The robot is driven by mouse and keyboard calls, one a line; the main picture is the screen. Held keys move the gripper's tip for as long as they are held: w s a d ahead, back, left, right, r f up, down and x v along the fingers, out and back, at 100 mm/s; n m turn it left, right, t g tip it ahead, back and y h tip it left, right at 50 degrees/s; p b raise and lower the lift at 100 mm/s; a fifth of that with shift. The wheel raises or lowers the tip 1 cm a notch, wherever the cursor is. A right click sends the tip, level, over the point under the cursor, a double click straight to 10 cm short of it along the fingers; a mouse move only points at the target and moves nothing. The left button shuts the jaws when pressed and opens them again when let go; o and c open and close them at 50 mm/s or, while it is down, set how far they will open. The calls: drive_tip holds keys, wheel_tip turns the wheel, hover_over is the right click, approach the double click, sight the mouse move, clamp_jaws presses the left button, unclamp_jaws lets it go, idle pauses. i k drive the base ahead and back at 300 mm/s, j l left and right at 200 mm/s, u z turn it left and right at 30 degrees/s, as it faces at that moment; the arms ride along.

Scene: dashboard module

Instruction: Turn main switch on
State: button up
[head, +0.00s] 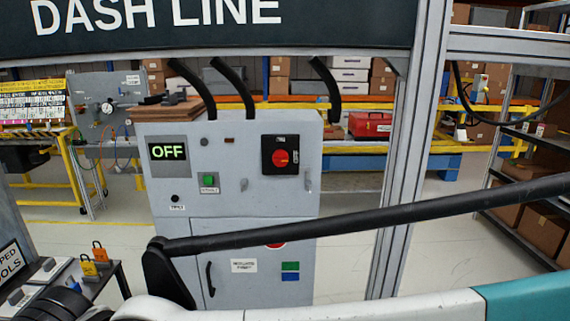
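The main switch (281,157) is a red round knob on a black square plate, on the upper right of the grey cabinet's front. Its exact handle angle is too small to read. A display (167,151) on the upper left of the same front reads OFF in green letters. A green push button (208,181) sits between them, lower down. My gripper cannot be made out in the head view. Parts of my arm cross the bottom of the picture, below the switch, and nothing covers the switch.
The grey cabinet (240,215) has a lower door with a black handle. A metal post (402,150) stands to its right, and a DASH LINE sign hangs above. Yellow and orange padlocks (89,266) are at a small table, lower left. Open floor lies around the cabinet.

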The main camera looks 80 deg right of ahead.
sight(280, 158)
drive_tip(key=z, duration=0.45)
drive_tip(key=l+z, duration=0.15)
drive_tip(key=z, duration=0.75)
drive_tip(key=i+z, duration=0.1)
drive_tip(key=z, duration=0.35)
drive_tip(key=l+z, duration=0.1)
drive_tip(key=z, duration=0.75)
drive_tip(key=k+j+z, duration=0.2)
drive_tip(key=j+z, duration=0.2)
drive_tip(key=j, duration=0.15)
